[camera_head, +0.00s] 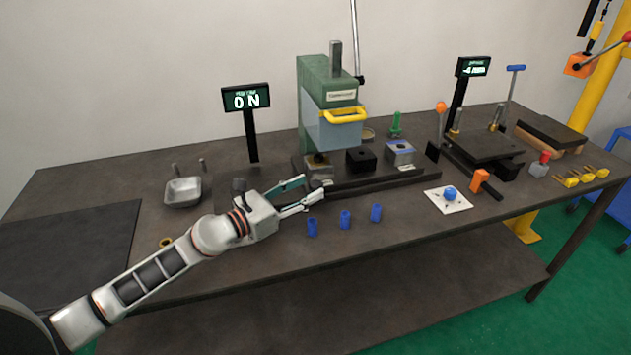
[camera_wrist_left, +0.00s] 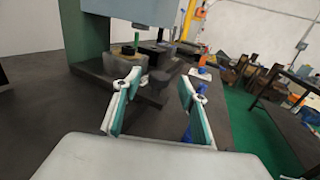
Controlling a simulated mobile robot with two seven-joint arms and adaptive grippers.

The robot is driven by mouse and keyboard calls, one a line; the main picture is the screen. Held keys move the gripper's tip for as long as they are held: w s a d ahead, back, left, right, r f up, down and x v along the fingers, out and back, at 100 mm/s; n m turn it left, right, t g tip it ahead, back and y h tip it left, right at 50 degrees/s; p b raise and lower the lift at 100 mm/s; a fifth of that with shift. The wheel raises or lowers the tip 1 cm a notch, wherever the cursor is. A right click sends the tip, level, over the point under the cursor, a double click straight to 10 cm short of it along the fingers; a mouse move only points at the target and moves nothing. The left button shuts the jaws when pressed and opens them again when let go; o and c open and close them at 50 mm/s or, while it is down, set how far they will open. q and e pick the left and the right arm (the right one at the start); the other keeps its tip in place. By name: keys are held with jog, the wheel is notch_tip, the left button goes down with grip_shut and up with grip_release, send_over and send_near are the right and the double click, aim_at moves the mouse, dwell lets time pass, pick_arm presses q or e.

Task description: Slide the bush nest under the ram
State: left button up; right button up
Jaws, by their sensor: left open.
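A green press (camera_head: 316,92) with a grey-blue guard and yellow handle stands over a dark rail (camera_head: 345,184). Three blocks sit along the rail: a tan-grey one with a dark round top (camera_head: 319,166) at the left end, a black one with a hole (camera_head: 361,158), and a grey one with a blue edge (camera_head: 400,153). I cannot tell for certain which is the bush nest. My left gripper (camera_head: 313,187) is open and empty in front of the left block. In the left wrist view, that block (camera_wrist_left: 130,66) lies beyond the open fingers (camera_wrist_left: 162,84). The ram's lower end is hidden.
Three blue bushes (camera_head: 345,219) stand on the table in front of the rail. A metal tray (camera_head: 183,191) and a lit display (camera_head: 246,99) are to the left. An orange-handled tool (camera_head: 480,180) and a white card (camera_head: 448,200) lie right. The left front mat (camera_head: 65,250) is clear.

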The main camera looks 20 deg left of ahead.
aim_at(311, 186)
pick_arm(q)
jog(key=shift+x, duration=1.95)
grip_shut()
jog(key=shift+d, duration=0.1)
